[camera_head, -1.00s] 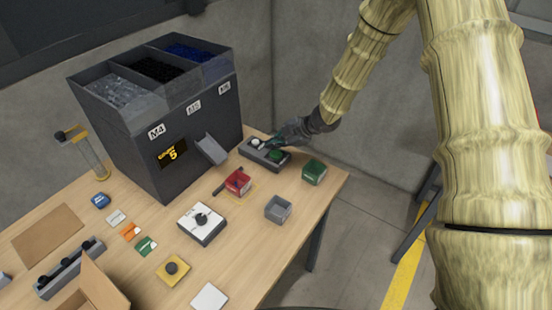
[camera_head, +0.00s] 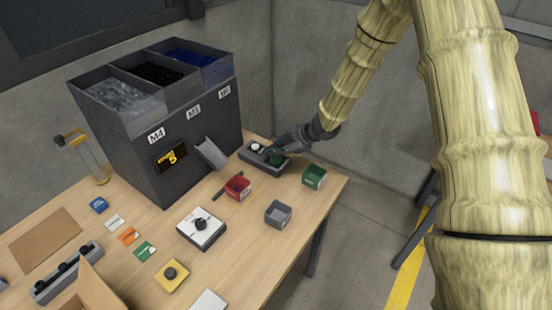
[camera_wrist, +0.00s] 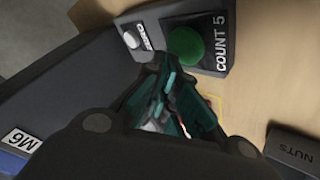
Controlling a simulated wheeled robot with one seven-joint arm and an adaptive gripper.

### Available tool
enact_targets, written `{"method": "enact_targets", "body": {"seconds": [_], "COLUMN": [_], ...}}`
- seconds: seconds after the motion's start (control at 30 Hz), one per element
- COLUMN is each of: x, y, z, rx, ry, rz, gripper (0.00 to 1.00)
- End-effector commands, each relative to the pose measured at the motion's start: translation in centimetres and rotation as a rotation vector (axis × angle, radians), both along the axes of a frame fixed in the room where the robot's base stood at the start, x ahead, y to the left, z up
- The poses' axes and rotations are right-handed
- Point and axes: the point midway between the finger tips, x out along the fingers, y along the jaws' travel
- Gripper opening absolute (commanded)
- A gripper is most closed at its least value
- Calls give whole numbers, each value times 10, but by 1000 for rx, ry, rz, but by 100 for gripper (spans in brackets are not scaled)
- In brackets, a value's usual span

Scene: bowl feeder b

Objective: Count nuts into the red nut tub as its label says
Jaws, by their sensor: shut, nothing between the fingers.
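The red nut tub (camera_head: 238,187) stands on the table in front of the feeder's grey chute (camera_head: 211,152); its label is too small to read. The dark feeder (camera_head: 188,140) has bins marked M4, M5 and M6, and its yellow display (camera_head: 172,156) shows a 5. The button box (camera_head: 250,158) has a white button (camera_wrist: 131,40) and a green button (camera_wrist: 185,45) marked COUNT 5 in the wrist view. My gripper (camera_head: 272,150) is shut and empty, over the box close to the green button. Whether it touches the button cannot be told. Its fingertips show in the wrist view (camera_wrist: 165,70).
A green tub (camera_head: 314,177) and a grey tub (camera_head: 278,213) stand to the right. A white box with a black knob (camera_head: 201,228) and a yellow block (camera_head: 171,275) are nearer. Several coloured cards lie left. The table's right edge is close to the green tub.

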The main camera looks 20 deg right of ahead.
Motion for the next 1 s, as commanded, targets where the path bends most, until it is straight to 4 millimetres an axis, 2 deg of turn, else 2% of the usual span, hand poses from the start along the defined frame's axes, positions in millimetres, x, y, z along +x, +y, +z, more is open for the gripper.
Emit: {"method": "enact_targets", "body": {"seconds": [0.53,1.0], "x": [0,0], "y": [0,1], "z": [0,-8], "rx": [0,0], "ry": [0,0], "rz": [0,0], "gripper": [0,0]}}
